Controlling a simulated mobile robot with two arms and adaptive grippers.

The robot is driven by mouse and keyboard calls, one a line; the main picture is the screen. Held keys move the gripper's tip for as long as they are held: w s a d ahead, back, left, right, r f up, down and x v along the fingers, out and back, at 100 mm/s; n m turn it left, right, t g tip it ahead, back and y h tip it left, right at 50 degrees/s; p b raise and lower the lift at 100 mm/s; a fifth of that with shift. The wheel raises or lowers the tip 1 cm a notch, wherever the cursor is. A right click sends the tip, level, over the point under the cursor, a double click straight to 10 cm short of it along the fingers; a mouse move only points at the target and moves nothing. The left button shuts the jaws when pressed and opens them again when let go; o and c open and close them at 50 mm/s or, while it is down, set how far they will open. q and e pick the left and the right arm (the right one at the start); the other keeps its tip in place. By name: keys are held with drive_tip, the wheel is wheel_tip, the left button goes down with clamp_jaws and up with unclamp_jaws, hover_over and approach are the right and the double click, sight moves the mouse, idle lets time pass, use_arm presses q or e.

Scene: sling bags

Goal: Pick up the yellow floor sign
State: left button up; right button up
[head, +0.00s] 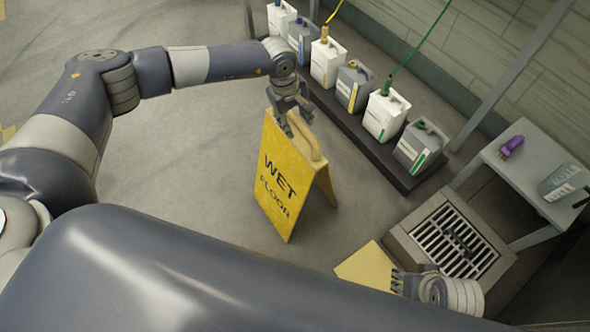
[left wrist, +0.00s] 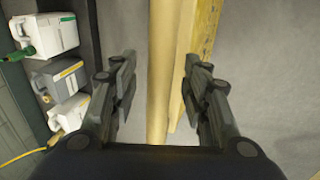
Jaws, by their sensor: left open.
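The yellow floor sign (head: 285,180) stands as an open A-frame on the grey floor, with "WET FLOOR" on its front panel and a handle (head: 304,136) along the top. My left gripper (head: 290,112) is at the top of the sign, open. In the left wrist view the left gripper's fingers (left wrist: 163,88) stand apart with a pale yellow bar (left wrist: 160,60) of the sign between them. A yellow panel edge (left wrist: 205,30) shows behind the right finger. My right gripper (head: 418,282) is low at the right, partly hidden by my own body; its fingers are unclear.
Several jugs (head: 383,115) stand on a dark low platform behind the sign, with green and yellow hoses. A floor drain grate (head: 455,240) is at the right. A grey table (head: 525,172) holds a purple item (head: 511,146). A flat yellow piece (head: 365,268) lies beside my right gripper. Floor left of the sign is clear.

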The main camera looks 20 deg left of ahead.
use_arm(q)
clamp_jaws()
drive_tip(key=shift+w+r, duration=0.1)
idle(0.3)
